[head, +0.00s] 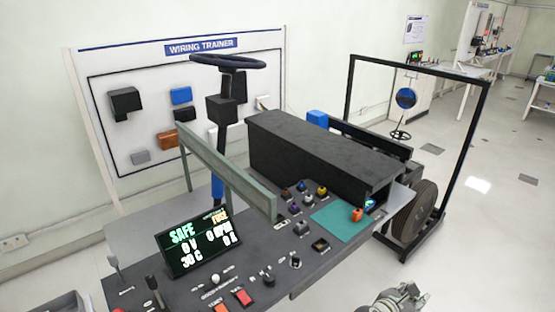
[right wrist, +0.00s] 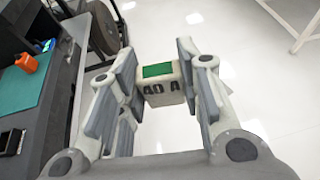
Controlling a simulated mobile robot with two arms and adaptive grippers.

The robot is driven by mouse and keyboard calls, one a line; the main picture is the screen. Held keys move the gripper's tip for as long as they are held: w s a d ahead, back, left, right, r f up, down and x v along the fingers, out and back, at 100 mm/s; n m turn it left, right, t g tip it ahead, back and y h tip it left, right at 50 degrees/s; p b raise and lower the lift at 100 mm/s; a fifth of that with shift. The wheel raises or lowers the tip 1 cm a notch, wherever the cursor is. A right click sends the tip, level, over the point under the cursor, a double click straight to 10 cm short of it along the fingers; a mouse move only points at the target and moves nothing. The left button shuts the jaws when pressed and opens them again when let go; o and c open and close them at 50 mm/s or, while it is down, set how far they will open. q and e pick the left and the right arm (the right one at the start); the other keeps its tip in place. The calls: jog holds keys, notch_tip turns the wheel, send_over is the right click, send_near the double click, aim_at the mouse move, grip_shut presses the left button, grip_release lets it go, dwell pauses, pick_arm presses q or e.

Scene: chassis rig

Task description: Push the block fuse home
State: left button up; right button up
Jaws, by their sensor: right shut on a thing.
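The block fuse (right wrist: 163,98) is a cream block with a green top face and dark "40 A" lettering. In the right wrist view it sits between the fingers of my right gripper (right wrist: 162,85), which is shut on it, over the pale floor and clear of the bench. In the head view my right gripper (head: 402,299) shows at the bottom edge, right of the bench; the fuse cannot be made out there. The display (head: 197,240) on the console reads SAFE, FUSE, 0 V and 30 C. I cannot make out the fuse's seat. My left gripper is not in view.
A teal mat (head: 330,224) with an orange item (head: 357,214) lies by the open end of a long black housing (head: 310,150). A raised grey-green rail (head: 225,170) crosses the console. A steering wheel (head: 228,62) stands behind. A black frame (head: 470,150) stands right.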

jog(key=s+a+r+n+t+y+b, duration=0.2)
jog(key=s+a+r+b, duration=0.3)
jog(key=a, duration=0.4)
jog(key=s+a+r+n+t+y+b, duration=0.2)
jog(key=s+a+r+b, duration=0.3)
jog(key=s+a, duration=0.3)
jog(key=shift+s+a+r+n+t+y+b, duration=0.35)
jog(key=shift+n+y+b, duration=0.2)
jog(key=shift+n, duration=0.35)
jog(key=shift+w+a, duration=0.1)
jog(key=shift+w, duration=0.05)
